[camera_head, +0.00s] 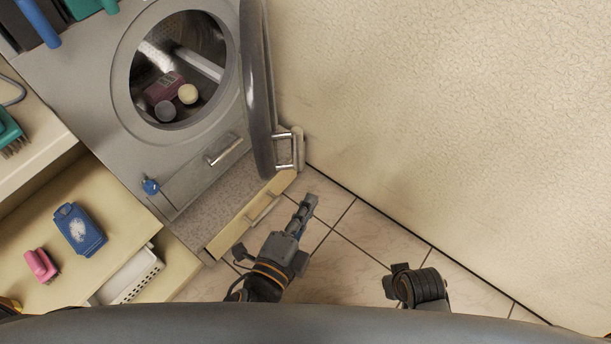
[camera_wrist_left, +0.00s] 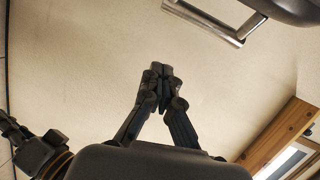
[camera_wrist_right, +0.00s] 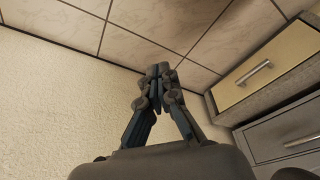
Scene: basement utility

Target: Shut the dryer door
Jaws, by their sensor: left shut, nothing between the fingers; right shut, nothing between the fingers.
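The grey dryer (camera_head: 85,85) stands at the upper left of the head view, its round drum opening uncovered. Its door (camera_head: 256,90) stands wide open, swung out to the right and seen nearly edge-on. The metal door handle (camera_head: 290,148) is at the door's lower right; it also shows at the top of the left wrist view (camera_wrist_left: 205,22). My left gripper (camera_head: 306,205) is shut and empty, below the handle and apart from it. My right gripper shows in the right wrist view (camera_wrist_right: 158,75), shut and empty; in the head view its fingers are hidden.
Several items lie inside the drum, including a pinkish box (camera_head: 163,88). Shelves at the left hold a blue box (camera_head: 79,230), a pink brush (camera_head: 41,266) and a white basket (camera_head: 130,277). A plain wall (camera_head: 450,110) bounds the right side; tiled floor (camera_head: 350,235) is clear.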

